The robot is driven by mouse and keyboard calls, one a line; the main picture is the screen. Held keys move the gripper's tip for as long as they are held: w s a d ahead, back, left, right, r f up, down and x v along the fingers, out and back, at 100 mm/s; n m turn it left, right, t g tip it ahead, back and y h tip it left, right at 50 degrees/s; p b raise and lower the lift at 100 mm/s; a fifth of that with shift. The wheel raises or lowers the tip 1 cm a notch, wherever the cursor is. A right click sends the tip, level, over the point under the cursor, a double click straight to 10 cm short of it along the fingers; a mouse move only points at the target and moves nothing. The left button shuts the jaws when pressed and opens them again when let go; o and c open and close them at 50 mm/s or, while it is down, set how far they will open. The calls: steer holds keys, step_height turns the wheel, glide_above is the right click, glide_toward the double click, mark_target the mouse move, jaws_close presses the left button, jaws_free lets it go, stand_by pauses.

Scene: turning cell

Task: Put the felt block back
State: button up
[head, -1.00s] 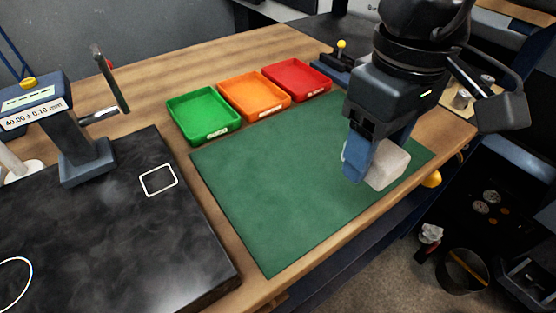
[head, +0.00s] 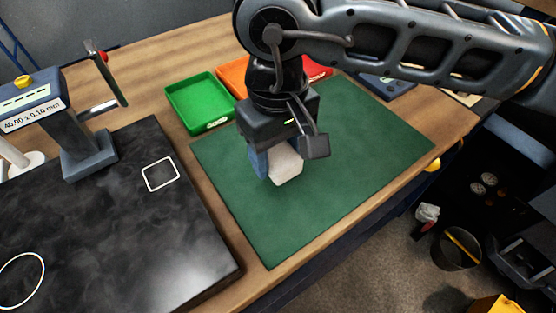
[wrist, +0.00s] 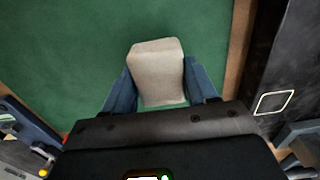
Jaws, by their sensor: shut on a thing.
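The felt block (head: 286,167) is a pale grey-white block. My gripper (head: 272,172) is shut on it and holds it over the green mat (head: 330,185); I cannot tell the exact height above the mat. In the wrist view the felt block (wrist: 157,72) sits between the two blue fingers of my gripper (wrist: 160,90). A white square outline (head: 160,174) is marked on the dark slab (head: 110,230), left of the mat. That outline also shows at the right of the wrist view (wrist: 273,102), with nothing on it.
A gauge stand (head: 80,150) stands at the back of the slab. Green (head: 200,102), orange (head: 232,72) and red (head: 318,68) trays line the mat's far side, partly behind my arm. A white circle (head: 22,280) is marked on the slab's near left.

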mark_target(277, 166)
step_height(277, 166, down, 3)
steer(key=shift+f+p, duration=0.1)
steer(key=shift+p, duration=0.35)
steer(key=shift+f, duration=0.3)
steer(key=shift+f, duration=0.2)
steer(key=o, duration=1.1)
steer(key=shift+r, duration=0.1)
step_height(277, 166, up, 12)
steer(key=shift+r+b, duration=0.15)
steer(key=shift+b, duration=1.05)
steer(key=shift+s, duration=0.1)
